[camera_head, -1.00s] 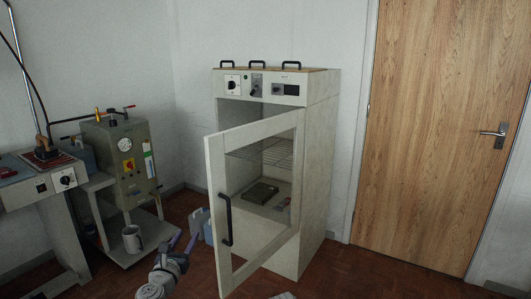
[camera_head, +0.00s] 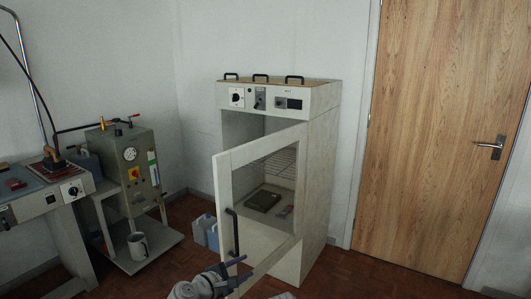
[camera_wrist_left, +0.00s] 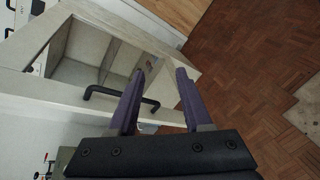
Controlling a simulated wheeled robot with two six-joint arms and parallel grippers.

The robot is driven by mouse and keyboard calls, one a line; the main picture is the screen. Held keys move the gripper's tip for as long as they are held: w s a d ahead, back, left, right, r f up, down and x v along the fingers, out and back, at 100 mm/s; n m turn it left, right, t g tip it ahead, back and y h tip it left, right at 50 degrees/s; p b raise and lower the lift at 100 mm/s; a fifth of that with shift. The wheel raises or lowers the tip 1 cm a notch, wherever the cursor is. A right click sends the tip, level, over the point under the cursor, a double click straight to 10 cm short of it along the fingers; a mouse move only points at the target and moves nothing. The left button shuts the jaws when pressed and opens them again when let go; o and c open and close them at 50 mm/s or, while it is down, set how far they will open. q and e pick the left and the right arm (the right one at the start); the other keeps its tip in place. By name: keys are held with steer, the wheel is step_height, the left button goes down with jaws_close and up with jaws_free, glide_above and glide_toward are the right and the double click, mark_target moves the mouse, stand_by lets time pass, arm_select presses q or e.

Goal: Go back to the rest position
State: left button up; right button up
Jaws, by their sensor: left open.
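My left gripper (camera_head: 246,267) is at the bottom of the head view, in front of the lower part of the cabinet door. Its two purple fingers are open and apart in the left wrist view (camera_wrist_left: 161,72), with nothing gripped between them. The cream cabinet (camera_head: 318,170) stands with its framed glass door (camera_head: 225,185) partly open. The black door handle (camera_head: 234,232) is just above the gripper; in the left wrist view the handle (camera_wrist_left: 105,92) passes behind one finger. I cannot tell whether they touch. My right gripper is not in view.
Inside the cabinet a dark flat item (camera_head: 263,200) lies below a wire rack (camera_head: 275,165). A blue-grey canister (camera_head: 204,228) stands on the floor beside it. At left are a green boiler (camera_head: 145,175), a metal jug (camera_head: 138,246) and an ironing table (camera_head: 60,205). Floor is clear at right.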

arm_select(q)
steer(key=s+d+f+m+g+y+p, duration=0.1)
steer(key=s+d+m+g+y+p, duration=0.1)
steer(key=s+d+m+g+p, duration=0.75)
steer(key=s+a+r+m+g+y+p, duration=0.1)
steer(key=s+a+m+y+p, duration=0.3)
steer(key=m, duration=0.9)
steer(key=s+a+g+y, duration=0.1)
steer(key=s+a+y, duration=0.2)
steer(key=s+a, duration=0.2)
steer(key=shift+s+r+y, duration=0.3)
steer(key=shift+s+r, duration=0.1)
steer(key=shift+s, duration=0.3)
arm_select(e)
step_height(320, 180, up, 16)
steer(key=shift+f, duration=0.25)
